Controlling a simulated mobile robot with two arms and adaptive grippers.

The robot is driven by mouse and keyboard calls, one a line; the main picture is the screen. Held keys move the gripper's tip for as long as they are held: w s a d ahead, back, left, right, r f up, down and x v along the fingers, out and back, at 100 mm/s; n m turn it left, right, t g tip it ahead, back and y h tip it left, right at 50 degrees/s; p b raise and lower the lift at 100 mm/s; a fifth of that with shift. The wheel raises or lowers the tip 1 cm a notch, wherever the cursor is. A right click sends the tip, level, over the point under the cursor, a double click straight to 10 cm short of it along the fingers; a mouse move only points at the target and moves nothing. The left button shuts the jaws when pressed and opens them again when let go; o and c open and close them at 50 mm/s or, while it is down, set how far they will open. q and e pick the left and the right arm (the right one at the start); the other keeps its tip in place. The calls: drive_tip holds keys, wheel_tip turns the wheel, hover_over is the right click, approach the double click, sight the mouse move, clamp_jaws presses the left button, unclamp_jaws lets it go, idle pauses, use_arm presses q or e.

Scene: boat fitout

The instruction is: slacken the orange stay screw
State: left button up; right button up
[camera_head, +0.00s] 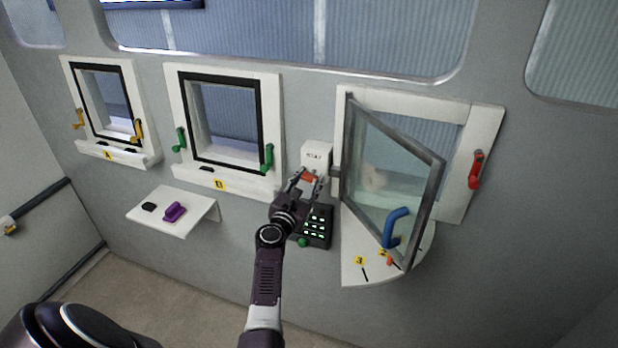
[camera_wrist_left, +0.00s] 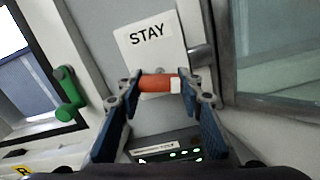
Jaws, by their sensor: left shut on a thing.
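The hinged glass window (camera_head: 385,185) right of the plate stands swung open. My right gripper is not in view.
A dark panel with lit keys (camera_head: 318,228) is below the gripper. The open window's frame and blue handle (camera_head: 396,228) jut out on the right, above a white curved shelf (camera_head: 365,262). A small shelf (camera_head: 190,219) with a purple thing (camera_head: 175,211) is at left.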

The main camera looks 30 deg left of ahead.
use_arm(q)
drive_tip(key=shift+n, duration=0.4)
drive_tip(key=o, duration=1.2)
drive_tip(key=shift+c, duration=0.2)
